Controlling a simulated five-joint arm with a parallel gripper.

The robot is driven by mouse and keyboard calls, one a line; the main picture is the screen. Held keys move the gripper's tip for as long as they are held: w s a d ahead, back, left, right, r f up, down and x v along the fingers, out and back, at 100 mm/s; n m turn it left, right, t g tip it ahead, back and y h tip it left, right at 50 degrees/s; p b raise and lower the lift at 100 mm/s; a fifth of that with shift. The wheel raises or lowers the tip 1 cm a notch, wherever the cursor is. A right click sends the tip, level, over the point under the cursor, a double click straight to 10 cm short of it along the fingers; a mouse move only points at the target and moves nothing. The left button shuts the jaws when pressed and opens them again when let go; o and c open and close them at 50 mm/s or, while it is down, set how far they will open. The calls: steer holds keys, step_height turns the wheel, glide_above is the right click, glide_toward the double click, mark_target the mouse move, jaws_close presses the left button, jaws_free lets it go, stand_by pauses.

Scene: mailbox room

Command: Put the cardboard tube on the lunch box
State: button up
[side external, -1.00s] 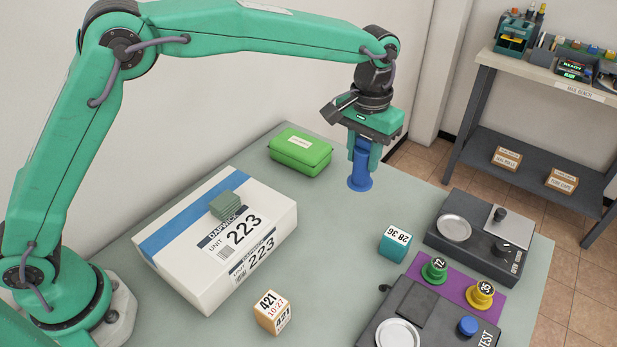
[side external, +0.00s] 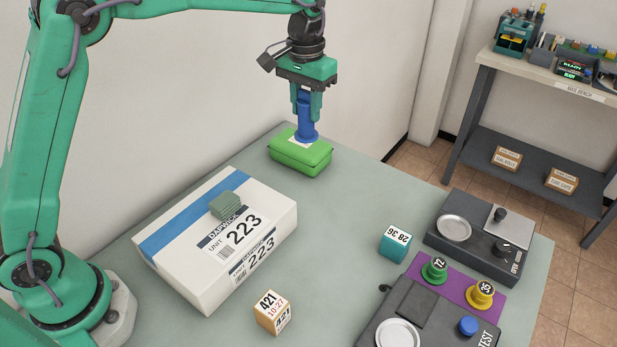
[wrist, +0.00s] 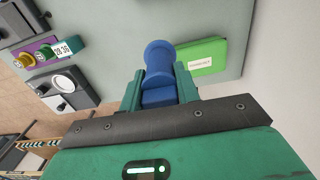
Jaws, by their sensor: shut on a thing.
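The cardboard tube (side external: 306,132) is blue with a wide flange at its lower end. My gripper (side external: 306,112) is shut on its upper part and holds it upright. The lunch box (side external: 300,157) is a green, rounded box with a white label, at the back of the table by the wall. In the side view the tube's flange overlaps the lunch box's top; I cannot tell whether it touches. In the wrist view the tube (wrist: 159,58) sits between my fingers (wrist: 158,82), and the lunch box (wrist: 206,66) shows to its right, partly hidden by a finger.
A large white parcel (side external: 190,270) with a grey-green stack (side external: 225,205) on it lies left of the lunch box. A teal cube (side external: 395,243), an orange-and-white cube (side external: 272,313) and dark devices (side external: 475,242) stand nearer the front and right. The table (side external: 365,190) right of the lunch box is clear.

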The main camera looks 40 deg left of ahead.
steer(key=w+a+f, duration=0.5)
steer(key=a+f, duration=0.1)
steer(key=a, duration=0.3)
steer(key=shift+w+f, duration=0.2)
steer(key=shift+w, duration=0.15)
steer(key=shift+d, duration=0.1)
steer(key=shift+f, duration=2)
steer(key=shift+f, duration=0.1)
steer(key=o, duration=0.9)
steer(key=shift+o, duration=0.2)
step_height(320, 180, up, 12)
